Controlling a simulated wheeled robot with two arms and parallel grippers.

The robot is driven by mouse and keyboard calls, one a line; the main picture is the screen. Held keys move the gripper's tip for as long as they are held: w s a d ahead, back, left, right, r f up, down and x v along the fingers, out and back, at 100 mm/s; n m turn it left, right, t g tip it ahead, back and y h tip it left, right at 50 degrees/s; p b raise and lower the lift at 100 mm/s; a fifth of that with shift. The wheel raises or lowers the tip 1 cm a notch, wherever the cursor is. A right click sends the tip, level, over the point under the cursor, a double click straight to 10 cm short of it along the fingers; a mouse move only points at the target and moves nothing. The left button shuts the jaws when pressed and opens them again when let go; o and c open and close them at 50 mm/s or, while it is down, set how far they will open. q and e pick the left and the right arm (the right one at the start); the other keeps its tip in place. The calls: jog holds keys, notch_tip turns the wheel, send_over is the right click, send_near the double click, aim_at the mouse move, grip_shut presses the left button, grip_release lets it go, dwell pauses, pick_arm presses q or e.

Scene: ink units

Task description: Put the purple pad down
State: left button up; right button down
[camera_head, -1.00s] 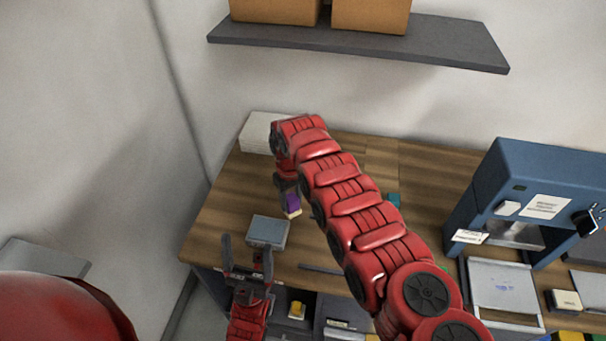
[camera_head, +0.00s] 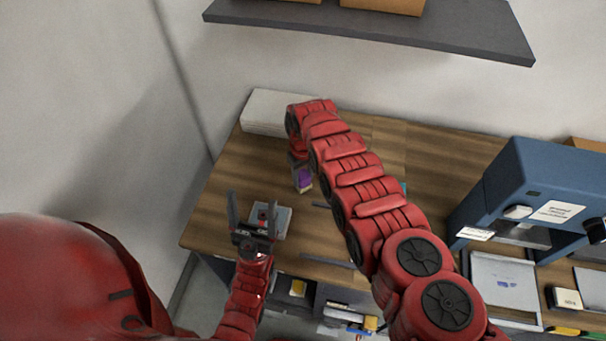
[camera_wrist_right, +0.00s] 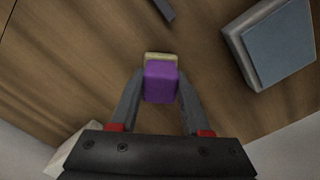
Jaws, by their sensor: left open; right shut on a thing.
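The purple pad (camera_head: 304,179) is a small purple block with a pale cream end. My right gripper (camera_wrist_right: 160,88) is shut on it; in the right wrist view the purple pad (camera_wrist_right: 160,82) sits between the two fingers, above the wooden table. I cannot tell whether its cream end touches the tabletop. In the head view the right arm reaches over the table toward the far left and partly hides the gripper. My left gripper (camera_head: 252,215) is open and empty, fingers pointing up, in front of a grey box with a blue-grey top (camera_head: 282,221).
A white stack (camera_head: 268,110) stands at the back left of the wooden table (camera_head: 222,200). A blue press (camera_head: 545,195) and a grey tray (camera_head: 503,283) are at the right. A dark bar (camera_wrist_right: 161,8) lies near the pad. A shelf (camera_head: 400,35) hangs above.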

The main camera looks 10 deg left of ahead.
aim_at(303, 174)
jog(key=c, duration=0.8)
grip_release()
jog(key=shift+f, duration=0.2)
jog(key=shift+c, duration=0.2)
jog(key=o, duration=0.5)
jog(key=shift+w, duration=0.15)
jog(key=shift+r+p, duration=0.45)
jog(key=shift+r, duration=0.05)
notch_tip(303, 174, up, 3)
jog(key=shift+r+p, duration=0.1)
jog(key=shift+p, duration=0.45)
notch_tip(303, 174, up, 7)
jog(key=b, duration=0.2)
jog(key=shift+b, duration=0.35)
jog(key=shift+r, duration=0.6)
